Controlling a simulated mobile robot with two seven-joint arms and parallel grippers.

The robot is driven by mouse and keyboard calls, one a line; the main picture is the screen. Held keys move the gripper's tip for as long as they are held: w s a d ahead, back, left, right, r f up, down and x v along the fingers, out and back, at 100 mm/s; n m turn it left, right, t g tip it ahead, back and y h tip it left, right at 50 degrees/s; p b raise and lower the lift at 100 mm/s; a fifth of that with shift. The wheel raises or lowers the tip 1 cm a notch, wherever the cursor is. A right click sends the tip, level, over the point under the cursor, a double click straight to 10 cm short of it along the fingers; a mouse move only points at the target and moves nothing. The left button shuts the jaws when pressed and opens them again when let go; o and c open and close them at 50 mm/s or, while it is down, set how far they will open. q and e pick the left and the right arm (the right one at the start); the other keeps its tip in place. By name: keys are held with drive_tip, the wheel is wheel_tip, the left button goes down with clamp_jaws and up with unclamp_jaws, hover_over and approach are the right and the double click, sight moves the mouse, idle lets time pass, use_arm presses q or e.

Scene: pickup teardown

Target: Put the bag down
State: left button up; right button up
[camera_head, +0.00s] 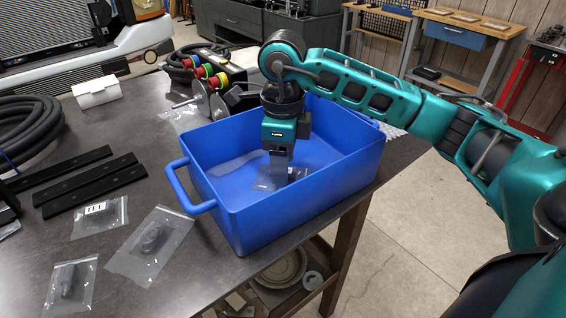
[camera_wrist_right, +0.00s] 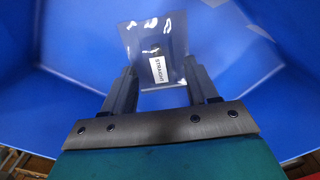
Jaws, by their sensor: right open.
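A clear plastic bag (camera_head: 268,178) with a small dark part inside is in the blue bin (camera_head: 262,222), below my right gripper (camera_head: 279,172). In the right wrist view the bag (camera_wrist_right: 157,42) shows a white label reading "STRAIGHT". My right gripper (camera_wrist_right: 158,85) reaches down into the bin and is open. The bag's near part lies between and just beyond its two fingers; I cannot tell whether it touches them. My left gripper is not in view.
Several other clear bags (camera_head: 150,245) lie on the dark table left of the bin. Black bars (camera_head: 90,185), a hose (camera_head: 30,135) and a white roll (camera_head: 96,92) lie further left. Coloured connectors (camera_head: 205,75) stand behind the bin. The bin sits at the table's right edge.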

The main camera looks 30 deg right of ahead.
wheel_tip(320, 180, up, 11)
drive_tip(key=p, duration=0.1)
drive_tip(key=shift+p, duration=0.35)
drive_tip(key=shift+f, duration=0.1)
